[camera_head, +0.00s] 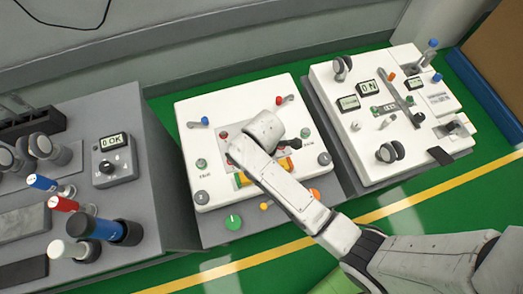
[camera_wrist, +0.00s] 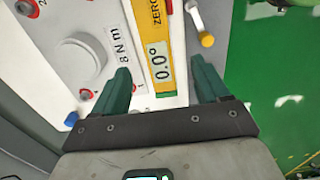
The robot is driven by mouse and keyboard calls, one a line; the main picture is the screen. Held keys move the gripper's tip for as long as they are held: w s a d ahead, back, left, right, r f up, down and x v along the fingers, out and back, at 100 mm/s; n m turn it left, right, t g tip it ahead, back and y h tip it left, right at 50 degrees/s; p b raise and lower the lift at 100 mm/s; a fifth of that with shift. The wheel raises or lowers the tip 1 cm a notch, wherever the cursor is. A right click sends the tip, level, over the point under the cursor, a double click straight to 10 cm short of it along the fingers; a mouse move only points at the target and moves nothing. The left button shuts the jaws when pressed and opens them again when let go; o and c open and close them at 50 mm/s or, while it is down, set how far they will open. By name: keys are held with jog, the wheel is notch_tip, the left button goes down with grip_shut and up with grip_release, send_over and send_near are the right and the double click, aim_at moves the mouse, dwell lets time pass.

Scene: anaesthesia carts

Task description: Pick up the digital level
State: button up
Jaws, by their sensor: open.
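The digital level is a yellow bar (camera_wrist: 148,20) with a white display reading 0.0° and the word ZERO, seen in the wrist view. In the head view a yellow part of it (camera_head: 241,180) shows on the white middle panel, mostly covered by my arm. My gripper (camera_wrist: 160,68) is open, with one dark green finger on each side of the level in the picture. The fingers look apart from it. I cannot tell how far above the panel they are. The level's upper end is out of the wrist view.
The white panel (camera_head: 188,117) carries knobs and small levers around the level. A white knob (camera_wrist: 82,58) lies left of my fingers and a yellow-tipped lever (camera_wrist: 206,39) right. A grey cart (camera_head: 150,140) with pens and a meter stands left, another white panel (camera_head: 345,115) right.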

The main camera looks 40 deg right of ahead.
jog(key=f, duration=0.9)
jog(key=shift+w+d+f+b, duration=0.15)
jog(key=shift+d+f+b, duration=0.1)
jog(key=shift+b, duration=0.1)
jog(key=shift+r, duration=0.1)
jog(key=c, duration=1.2)
